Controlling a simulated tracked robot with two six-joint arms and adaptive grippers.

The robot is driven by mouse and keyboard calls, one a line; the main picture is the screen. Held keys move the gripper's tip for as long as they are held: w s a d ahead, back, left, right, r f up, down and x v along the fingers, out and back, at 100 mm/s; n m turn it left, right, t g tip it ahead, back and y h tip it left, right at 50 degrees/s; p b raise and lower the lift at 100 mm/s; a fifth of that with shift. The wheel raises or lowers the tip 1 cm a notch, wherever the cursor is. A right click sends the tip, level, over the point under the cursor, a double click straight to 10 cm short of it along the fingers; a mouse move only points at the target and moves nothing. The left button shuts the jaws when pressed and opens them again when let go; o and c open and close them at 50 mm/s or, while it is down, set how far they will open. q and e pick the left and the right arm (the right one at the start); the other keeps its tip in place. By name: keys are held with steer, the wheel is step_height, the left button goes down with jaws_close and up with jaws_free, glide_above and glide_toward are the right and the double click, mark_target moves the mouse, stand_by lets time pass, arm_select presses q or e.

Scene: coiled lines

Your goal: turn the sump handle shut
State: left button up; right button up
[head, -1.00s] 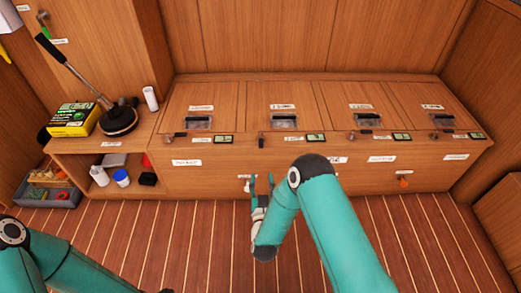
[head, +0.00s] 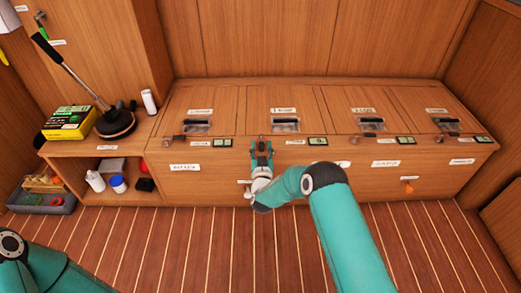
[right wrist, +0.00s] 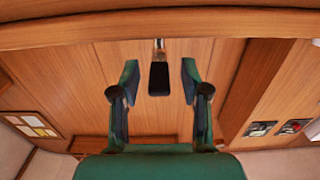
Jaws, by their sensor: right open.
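My right gripper (head: 262,148) is open at the bench's front edge, below the second locker from the left. In the right wrist view a small black handle (right wrist: 159,78) on a short metal stem hangs between the two open fingers (right wrist: 160,74). Gaps show on both sides of it. In the head view the gripper largely covers this handle. The labels are too small to read surely, so I cannot confirm which one says sump. Only part of my left arm shows at the lower left; its gripper is out of view.
Similar dark handles sit along the bench edge, at the left (head: 178,138) and right (head: 447,137), beside small displays (head: 318,141). An orange knob (head: 408,188) is on the lower right front. A shelf with bottles (head: 95,181) stands left.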

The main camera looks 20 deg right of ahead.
steer(key=shift+w+d, duration=0.1)
steer(key=shift+w, duration=0.2)
jaws_close()
